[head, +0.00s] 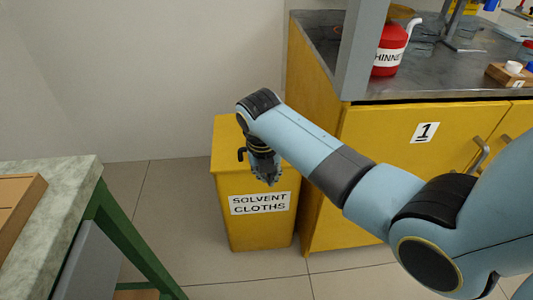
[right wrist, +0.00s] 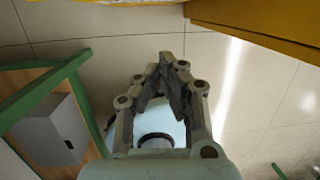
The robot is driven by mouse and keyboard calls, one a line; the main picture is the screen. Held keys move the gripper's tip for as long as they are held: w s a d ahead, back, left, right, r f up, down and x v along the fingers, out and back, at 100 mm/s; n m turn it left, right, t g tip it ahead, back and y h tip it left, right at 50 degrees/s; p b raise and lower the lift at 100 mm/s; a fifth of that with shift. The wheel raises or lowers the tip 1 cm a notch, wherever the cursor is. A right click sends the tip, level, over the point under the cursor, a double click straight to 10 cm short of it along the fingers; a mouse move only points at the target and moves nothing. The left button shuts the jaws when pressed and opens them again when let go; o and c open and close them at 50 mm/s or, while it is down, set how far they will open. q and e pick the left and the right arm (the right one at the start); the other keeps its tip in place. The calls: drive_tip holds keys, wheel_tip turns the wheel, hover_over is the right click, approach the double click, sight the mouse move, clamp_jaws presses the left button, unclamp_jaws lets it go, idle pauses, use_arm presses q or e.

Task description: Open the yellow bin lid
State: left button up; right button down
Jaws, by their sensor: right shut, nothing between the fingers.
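The yellow bin (head: 248,232) stands on the floor with a white label reading SOLVENT CLOTHS on its front. Its yellow lid (head: 225,134) lies flat on top and looks closed; my right arm hides much of it. My right gripper (head: 271,182) points down at the bin's upper front, just above the label. It is shut and empty; I cannot tell whether it touches the bin. A small dark hooked piece shows beside the gripper, and I cannot tell what it belongs to. In the right wrist view the fingertips (right wrist: 172,62) meet above the floor. My left gripper is not in view.
A yellow cabinet (head: 375,135) marked 1 stands close right of the bin, with a grey worktop and red thinner can (head: 391,50) above. A green-framed table (head: 75,180) stands at the left. Tiled floor (head: 170,205) between table and bin is clear.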

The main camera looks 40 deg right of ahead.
drive_tip(key=w+r+t, duration=0.2)
drive_tip(key=w+r, duration=0.4)
drive_tip(key=w, duration=0.1)
drive_tip(key=b+x, duration=0.4)
drive_tip(key=x, duration=0.4)
drive_tip(key=shift+w+f, duration=0.1)
drive_tip(key=shift+f, duration=0.3)
drive_tip(key=shift+w+f+b, duration=0.1)
drive_tip(key=shift+f+b, duration=0.1)
drive_tip(key=shift+b, duration=0.15)
drive_tip(key=shift+f, duration=0.1)
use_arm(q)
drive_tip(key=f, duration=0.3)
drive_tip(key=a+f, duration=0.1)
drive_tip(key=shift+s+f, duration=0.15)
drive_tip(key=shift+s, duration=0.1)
